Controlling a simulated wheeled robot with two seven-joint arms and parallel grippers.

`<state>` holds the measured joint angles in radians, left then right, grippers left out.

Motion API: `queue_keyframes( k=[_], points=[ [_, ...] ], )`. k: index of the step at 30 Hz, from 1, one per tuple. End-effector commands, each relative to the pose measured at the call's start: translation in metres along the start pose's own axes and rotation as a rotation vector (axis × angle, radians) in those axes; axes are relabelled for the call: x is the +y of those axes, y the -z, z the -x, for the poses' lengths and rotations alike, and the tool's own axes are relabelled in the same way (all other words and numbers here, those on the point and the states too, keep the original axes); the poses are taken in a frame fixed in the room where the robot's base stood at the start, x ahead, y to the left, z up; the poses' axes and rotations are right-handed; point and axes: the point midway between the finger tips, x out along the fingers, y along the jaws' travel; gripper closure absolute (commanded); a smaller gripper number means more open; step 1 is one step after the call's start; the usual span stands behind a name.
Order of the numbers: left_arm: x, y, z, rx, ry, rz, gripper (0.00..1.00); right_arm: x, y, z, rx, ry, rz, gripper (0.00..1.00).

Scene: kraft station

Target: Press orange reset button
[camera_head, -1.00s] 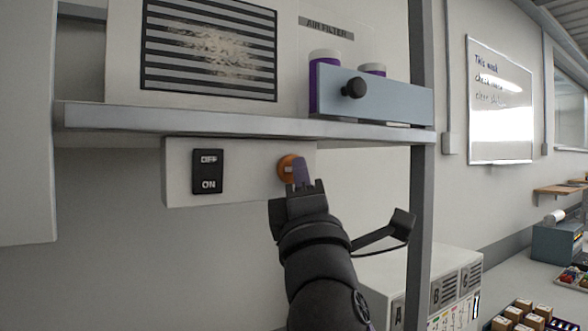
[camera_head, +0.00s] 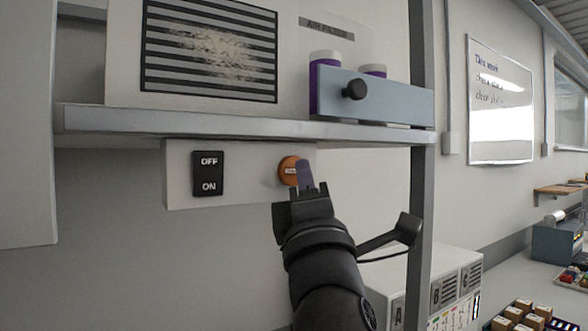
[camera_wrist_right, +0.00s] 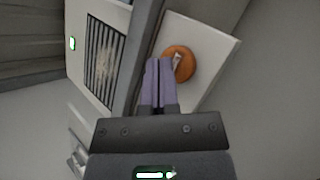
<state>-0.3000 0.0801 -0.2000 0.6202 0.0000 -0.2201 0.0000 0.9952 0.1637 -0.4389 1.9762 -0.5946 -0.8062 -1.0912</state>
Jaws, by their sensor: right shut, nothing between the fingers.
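The orange reset button (camera_head: 289,171) is a round knob on the right part of a white control panel (camera_head: 240,190) under the shelf. It also shows in the right wrist view (camera_wrist_right: 180,62), with a small pale label on its face. My right gripper (camera_head: 305,172) is shut and empty, its purple fingers just right of the button in the head view. In the right wrist view the fingertips (camera_wrist_right: 158,62) overlap the button's left edge; whether they touch it I cannot tell. My left gripper is not in view.
A black OFF/ON switch (camera_head: 209,173) sits on the panel's left part. The grey shelf (camera_head: 240,123) runs just above the panel. It bears a striped filter (camera_head: 210,45) and a blue holder (camera_head: 395,97) with purple-bodied containers. A grey post (camera_head: 422,200) stands right of my arm.

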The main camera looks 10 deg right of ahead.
Motion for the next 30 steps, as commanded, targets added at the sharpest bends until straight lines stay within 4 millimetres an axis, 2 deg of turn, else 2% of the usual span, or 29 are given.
queue_keyframes(
  k=[11,24,30],
  points=[
    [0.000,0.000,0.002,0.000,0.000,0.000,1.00,0.003,-0.003,0.004,0.000,0.000,0.000,1.00],
    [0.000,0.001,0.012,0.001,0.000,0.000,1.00,0.025,-0.025,0.033,0.000,0.000,0.000,1.00],
    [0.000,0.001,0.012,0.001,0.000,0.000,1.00,0.027,-0.027,0.038,0.000,0.000,0.001,1.00]
  ],
)
